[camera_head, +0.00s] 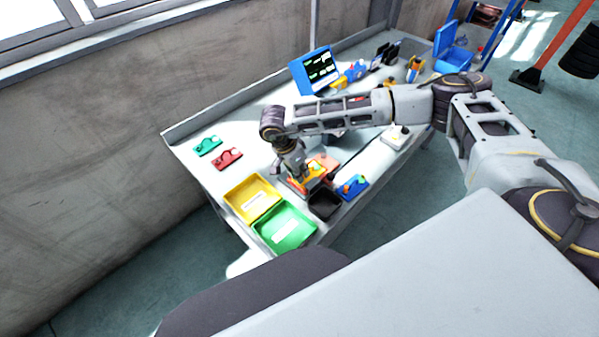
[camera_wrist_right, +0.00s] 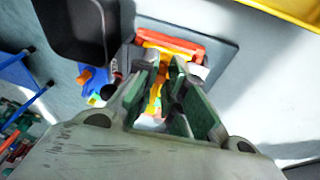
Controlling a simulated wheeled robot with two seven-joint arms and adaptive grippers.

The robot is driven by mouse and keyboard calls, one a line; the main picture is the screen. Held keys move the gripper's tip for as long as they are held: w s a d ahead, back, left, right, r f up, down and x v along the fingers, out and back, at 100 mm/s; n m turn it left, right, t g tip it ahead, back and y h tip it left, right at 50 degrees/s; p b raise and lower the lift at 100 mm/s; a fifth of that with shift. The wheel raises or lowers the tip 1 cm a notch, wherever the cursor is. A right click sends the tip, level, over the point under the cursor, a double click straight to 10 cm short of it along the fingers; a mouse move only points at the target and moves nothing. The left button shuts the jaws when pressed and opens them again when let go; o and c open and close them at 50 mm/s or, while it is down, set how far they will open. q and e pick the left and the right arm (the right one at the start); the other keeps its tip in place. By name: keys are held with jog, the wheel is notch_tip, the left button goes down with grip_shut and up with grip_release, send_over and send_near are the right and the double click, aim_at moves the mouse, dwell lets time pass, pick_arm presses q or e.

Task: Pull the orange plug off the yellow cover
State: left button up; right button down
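The yellow cover (camera_head: 314,172) sits on the table under my right gripper (camera_head: 297,176), which largely hides it in the head view. In the right wrist view, the yellow cover (camera_wrist_right: 155,98) shows between and beyond the fingers, with a red-orange part (camera_wrist_right: 172,38) at its far side. My right gripper (camera_wrist_right: 166,80) points down at the cover, its two fingers apart with a gap between them. I cannot make out the orange plug separately from the cover, nor whether a finger touches it. My left gripper is out of view.
A yellow tray (camera_head: 236,190), a green tray (camera_head: 267,229) and a black bin (camera_head: 325,218) stand close around the gripper. A blue part (camera_head: 353,187) lies just right. Green (camera_head: 207,146) and red (camera_head: 228,159) parts lie left.

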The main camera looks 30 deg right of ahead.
jog(key=c, duration=2.1)
grip_release()
grip_shut()
jog(key=shift+r, duration=0.1)
jog(key=shift+r+p, duration=1.65)
jog(key=shift+r, duration=1.25)
jog(key=shift+d, duration=0.1)
